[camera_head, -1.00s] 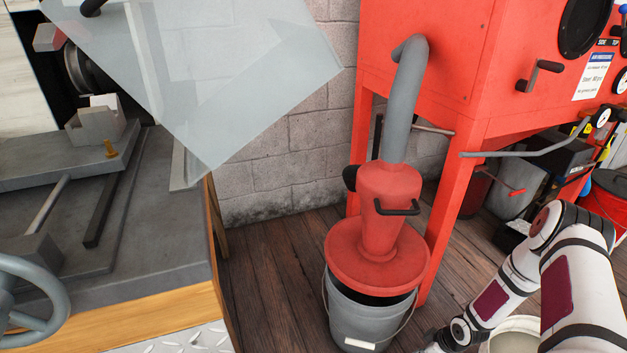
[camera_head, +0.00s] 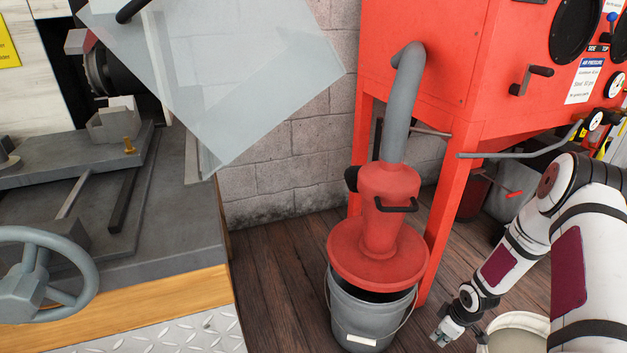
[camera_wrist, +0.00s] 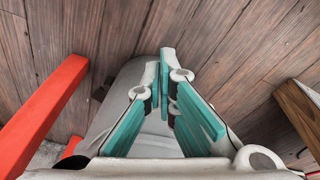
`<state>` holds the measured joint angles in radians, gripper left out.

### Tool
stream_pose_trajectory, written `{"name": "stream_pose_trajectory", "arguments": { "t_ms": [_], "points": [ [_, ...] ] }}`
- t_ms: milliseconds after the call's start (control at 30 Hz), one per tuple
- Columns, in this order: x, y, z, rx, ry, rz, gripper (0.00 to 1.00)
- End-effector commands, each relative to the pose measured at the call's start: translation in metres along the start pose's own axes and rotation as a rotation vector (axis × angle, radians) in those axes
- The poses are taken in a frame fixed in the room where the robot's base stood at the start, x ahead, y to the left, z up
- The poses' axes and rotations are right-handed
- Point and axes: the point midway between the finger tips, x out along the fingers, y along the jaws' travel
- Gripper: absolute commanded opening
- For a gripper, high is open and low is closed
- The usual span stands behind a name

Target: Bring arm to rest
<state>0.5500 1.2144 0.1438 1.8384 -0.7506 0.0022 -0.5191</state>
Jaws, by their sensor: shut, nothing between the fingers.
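My gripper (camera_head: 446,331) hangs low at the end of my white arm, at the bottom right of the head view. It is just left of a pale bucket and right of the grey bucket under the red separator. In the wrist view, my gripper (camera_wrist: 166,85) shows two teal-padded fingers pointing down toward the wooden floor. The fingers are shut with nothing held. A grey rounded surface lies behind them, and I cannot tell what it is.
The red separator (camera_head: 378,235) tops a grey bucket (camera_head: 370,315). A red blasting cabinet (camera_head: 440,65) stands behind on legs. A pale bucket (camera_head: 520,325) is beside my arm. A machine with a handwheel (camera_head: 38,275) and clear shield (camera_head: 230,80) fills the left. Open floor (camera_head: 280,270) lies between.

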Motion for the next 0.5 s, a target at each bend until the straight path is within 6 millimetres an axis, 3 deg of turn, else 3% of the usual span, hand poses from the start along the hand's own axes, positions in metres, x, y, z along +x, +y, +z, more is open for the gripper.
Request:
{"name": "stream_pose_trajectory", "arguments": {
  "t_ms": [233,500],
  "points": [
    [-0.105,0.027,-0.020,0.071,-0.101,0.073,0.00],
    [-0.229,0.019,-0.036,0.199,-0.193,0.145,0.00]
  ]
}}
